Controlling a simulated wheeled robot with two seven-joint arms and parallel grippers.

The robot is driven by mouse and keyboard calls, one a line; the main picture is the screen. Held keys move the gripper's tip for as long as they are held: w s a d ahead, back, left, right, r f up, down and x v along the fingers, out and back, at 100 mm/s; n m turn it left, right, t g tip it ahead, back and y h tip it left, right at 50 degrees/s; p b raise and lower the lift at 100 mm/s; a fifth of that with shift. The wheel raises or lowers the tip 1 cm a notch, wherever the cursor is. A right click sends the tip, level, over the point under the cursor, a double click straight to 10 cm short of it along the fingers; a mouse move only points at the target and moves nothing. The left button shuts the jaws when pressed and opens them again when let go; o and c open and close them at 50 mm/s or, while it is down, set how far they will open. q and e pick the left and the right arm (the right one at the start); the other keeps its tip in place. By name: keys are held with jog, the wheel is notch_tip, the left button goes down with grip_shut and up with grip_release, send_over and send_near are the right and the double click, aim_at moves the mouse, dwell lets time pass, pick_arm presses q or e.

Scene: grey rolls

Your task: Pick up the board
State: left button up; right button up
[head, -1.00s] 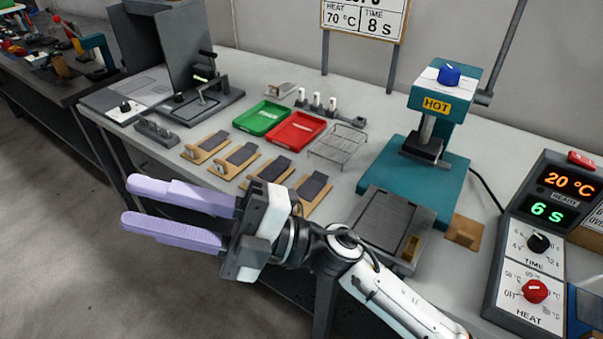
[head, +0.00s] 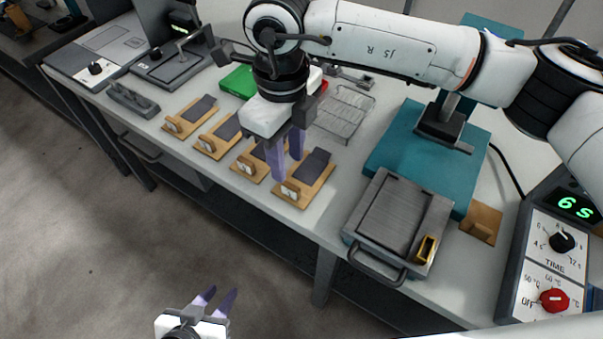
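Several small wooden boards, each with a dark grey pad and a small upright tag at its near end, lie in a slanting row along the bench's front edge. The rightmost board (head: 318,165) is in clear view; the one to its left (head: 247,166) is partly hidden by my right gripper. My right gripper (head: 288,168) points down over the gap between these two boards, its lavender fingers apart and nothing visible between them. I cannot tell whether its tips touch anything. My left gripper (head: 222,290) is open and empty, low over the floor in front of the bench.
A grey hinged plate (head: 405,215) with a front handle and a teal press (head: 405,165) stand right of the boards. A wire rack (head: 342,112) and green tray (head: 238,82) lie behind. A control box (head: 548,265) is at far right. My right arm crosses above the bench.

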aim_at(291, 185)
notch_tip(291, 185, down, 8)
jog(key=shift+w+d+r+p, duration=0.15)
jog(key=shift+r+p, duration=0.1)
jog(key=shift+p, duration=0.45)
grip_shut()
